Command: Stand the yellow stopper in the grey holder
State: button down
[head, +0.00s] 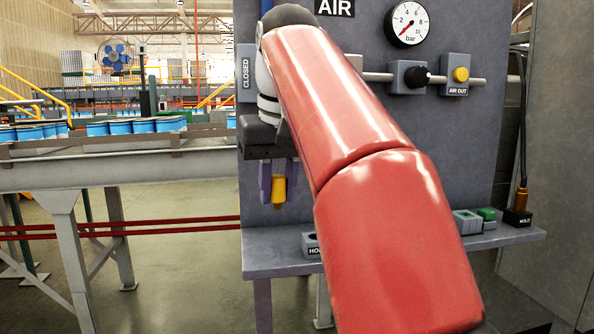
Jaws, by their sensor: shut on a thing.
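The yellow stopper (279,191) hangs upright between the fingers of my gripper (278,183), which is shut on it. The stopper is in the air in front of the grey panel, above the shelf and up and left of the grey holder. The grey holder (309,243) is a small block on the shelf with a dark opening on top and a label starting "HO". My red arm hides its right part.
A grey shelf (270,266) juts from the upright panel (460,150). A gauge (407,23), a black knob (417,77) and a yellow button (461,75) sit higher. A conveyor (120,173) is left.

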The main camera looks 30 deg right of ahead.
jog(key=d+m, duration=0.2)
jog(key=d, duration=0.5)
jog(key=shift+w+a+f+b, duration=0.1)
jog(key=shift+f+b, duration=1.5)
jog(key=shift+f, duration=1.35)
jog(key=shift+r+p, duration=0.1)
jog(key=shift+p, duration=0.3)
